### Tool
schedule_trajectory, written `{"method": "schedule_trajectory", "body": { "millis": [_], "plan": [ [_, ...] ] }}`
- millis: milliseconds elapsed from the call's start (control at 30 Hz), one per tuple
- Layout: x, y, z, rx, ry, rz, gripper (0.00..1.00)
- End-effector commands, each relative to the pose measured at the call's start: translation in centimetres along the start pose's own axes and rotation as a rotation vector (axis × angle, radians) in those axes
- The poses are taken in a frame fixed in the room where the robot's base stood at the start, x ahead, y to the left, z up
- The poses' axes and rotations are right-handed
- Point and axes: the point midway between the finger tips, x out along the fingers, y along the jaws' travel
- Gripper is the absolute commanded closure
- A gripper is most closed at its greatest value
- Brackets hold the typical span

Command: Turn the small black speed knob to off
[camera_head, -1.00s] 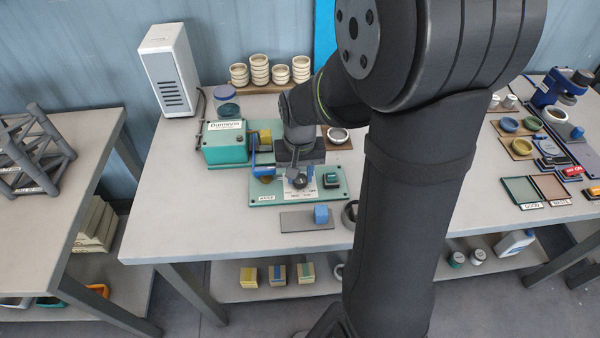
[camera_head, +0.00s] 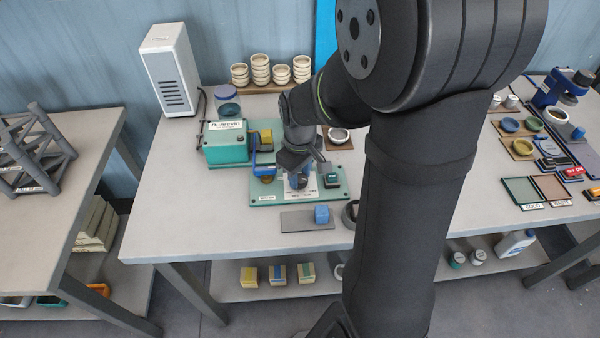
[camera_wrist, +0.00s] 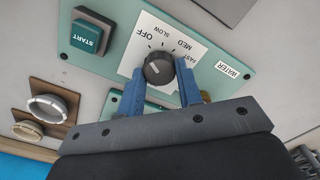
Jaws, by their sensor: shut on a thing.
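The small black round speed knob (camera_wrist: 157,71) sits on a white dial card (camera_wrist: 150,48) marked OFF, SLOW, MED and FAST, seen upside down in the wrist view. A pale pointer line shows on its face; which mark it meets is hard to tell. The card is on the teal control panel (camera_wrist: 103,64). My gripper (camera_wrist: 160,68) has its two blue fingers on either side of the knob, shut on it. In the head view my gripper (camera_head: 299,180) is low over the panel (camera_head: 265,188), and the knob is mostly hidden there.
A green START button (camera_wrist: 86,36) stands on the panel beside the card. A WATER label (camera_wrist: 228,69) is on the other side. The teal dryer box (camera_head: 225,147) stands behind left. A blue block (camera_head: 321,214) lies on a grey pad in front.

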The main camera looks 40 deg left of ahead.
Motion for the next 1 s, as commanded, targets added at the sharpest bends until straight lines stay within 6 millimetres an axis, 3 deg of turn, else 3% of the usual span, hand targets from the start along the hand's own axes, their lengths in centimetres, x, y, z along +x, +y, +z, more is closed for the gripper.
{"method": "schedule_trajectory", "body": {
  "millis": [600, 633, 700, 1000],
  "plan": [
    [-0.10, 0.03, -0.08, -0.041, 0.003, 0.002, 0.90],
    [-0.10, 0.03, -0.08, -0.041, 0.003, 0.002, 0.62],
    [-0.09, 0.03, -0.07, -0.041, 0.002, 0.002, 0.48],
    [-0.10, 0.01, -0.04, -0.040, 0.001, 0.001, 0.46]
  ]
}}
